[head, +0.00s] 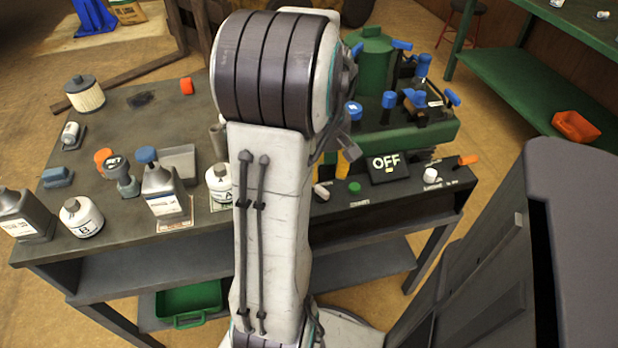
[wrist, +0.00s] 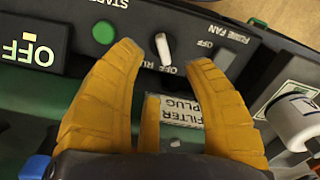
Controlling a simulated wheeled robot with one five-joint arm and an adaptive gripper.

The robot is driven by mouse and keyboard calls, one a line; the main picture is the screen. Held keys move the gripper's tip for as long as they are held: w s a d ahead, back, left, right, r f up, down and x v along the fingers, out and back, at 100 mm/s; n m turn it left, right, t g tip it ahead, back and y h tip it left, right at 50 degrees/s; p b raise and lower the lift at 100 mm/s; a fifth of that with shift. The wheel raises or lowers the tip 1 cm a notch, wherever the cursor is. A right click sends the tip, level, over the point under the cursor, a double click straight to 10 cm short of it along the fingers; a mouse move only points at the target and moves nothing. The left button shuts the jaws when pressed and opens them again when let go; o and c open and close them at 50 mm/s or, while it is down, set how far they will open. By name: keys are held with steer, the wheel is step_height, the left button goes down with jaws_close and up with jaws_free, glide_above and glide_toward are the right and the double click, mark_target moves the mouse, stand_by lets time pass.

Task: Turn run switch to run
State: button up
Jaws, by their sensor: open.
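The run switch (wrist: 163,48) is a white lever on a dark round base, set in the dark panel in the wrist view. Its bright lower end lies by small lettering that seems to read OFF; other lettering is cut off or partly covered. In the head view the white lever (head: 322,192) shows just right of my arm. In the head view my arm hides most of the gripper.
A green START button (wrist: 103,32) and a display reading OFF (wrist: 32,52) sit left of the switch. A fume fan label (wrist: 232,36) is to the right. A filter plug label (wrist: 181,112) lies between my fingers. Bottles, including a grey one (head: 163,192), crowd the bench's left.

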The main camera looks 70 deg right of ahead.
steer(key=shift+f+b, duration=0.8)
steer(key=shift+f, duration=2.35)
jaws_close()
